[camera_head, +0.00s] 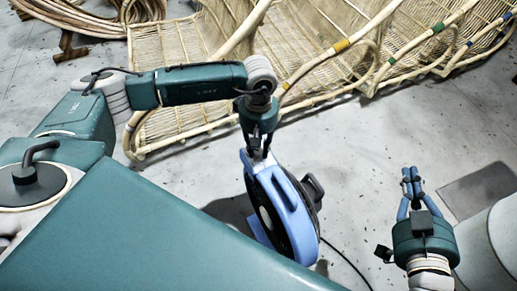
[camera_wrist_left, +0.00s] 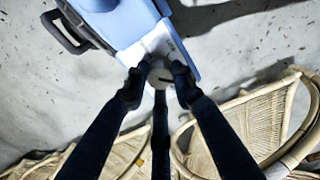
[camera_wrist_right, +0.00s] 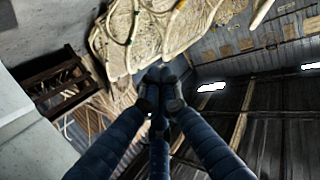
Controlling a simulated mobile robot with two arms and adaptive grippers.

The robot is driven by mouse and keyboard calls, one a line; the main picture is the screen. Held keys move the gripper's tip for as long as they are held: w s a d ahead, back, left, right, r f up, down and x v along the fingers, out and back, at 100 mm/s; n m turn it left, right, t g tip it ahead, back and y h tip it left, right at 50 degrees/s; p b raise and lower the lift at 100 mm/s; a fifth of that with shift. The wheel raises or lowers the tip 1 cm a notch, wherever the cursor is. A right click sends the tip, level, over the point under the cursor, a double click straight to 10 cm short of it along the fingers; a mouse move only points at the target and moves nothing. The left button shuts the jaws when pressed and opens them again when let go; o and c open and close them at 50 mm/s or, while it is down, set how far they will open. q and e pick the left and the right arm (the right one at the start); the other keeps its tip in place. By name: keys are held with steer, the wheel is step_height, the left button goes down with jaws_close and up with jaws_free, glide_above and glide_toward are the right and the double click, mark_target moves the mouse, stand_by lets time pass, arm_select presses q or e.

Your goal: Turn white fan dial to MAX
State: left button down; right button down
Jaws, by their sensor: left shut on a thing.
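The fan (camera_head: 285,205) stands on the floor in the head view, with a light blue rim, black sides and a dark handle. In the left wrist view, its blue housing (camera_wrist_left: 118,20) has a white panel (camera_wrist_left: 158,42). A small round pale dial (camera_wrist_left: 160,76) with a dark mark sits at the panel's end. My left gripper (camera_head: 258,156) points down at the top of the fan. Its fingers (camera_wrist_left: 159,82) are shut on the dial from both sides. The dial's setting is not readable. My right gripper (camera_head: 411,178) is shut and empty, right of the fan, fingertips together (camera_wrist_right: 161,88).
Large rattan seats (camera_head: 330,65) stand behind the fan, close to my left forearm. A bundle of rattan (camera_head: 95,18) lies at the back left. A dark cable (camera_head: 347,262) runs over the floor from the fan. Clear floor lies between the fan and my right gripper.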

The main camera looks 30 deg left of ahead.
mark_target(258, 151)
arm_select(q)
steer(key=m+b, duration=0.1)
steer(key=m, duration=0.2)
steer(key=shift+m, duration=0.4)
steer(key=m+b, duration=0.1)
steer(key=m, duration=0.3)
steer(key=shift+b, duration=0.35)
steer(key=shift+m, duration=0.5)
arm_select(e)
step_height(258, 151, up, 17)
steer(key=s+a+t+y, duration=0.1)
steer(key=s+t+y, duration=0.1)
steer(key=t, duration=0.6)
steer(key=shift+s+a+t+y, duration=0.2)
steer(key=shift+s+t+y, duration=0.2)
steer(key=shift+r, duration=0.1)
arm_select(q)
steer(key=c, duration=1.4)
jaws_free()
steer(key=shift+c, duration=0.2)
steer(key=shift+r, duration=0.1)
step_height(258, 151, up, 12)
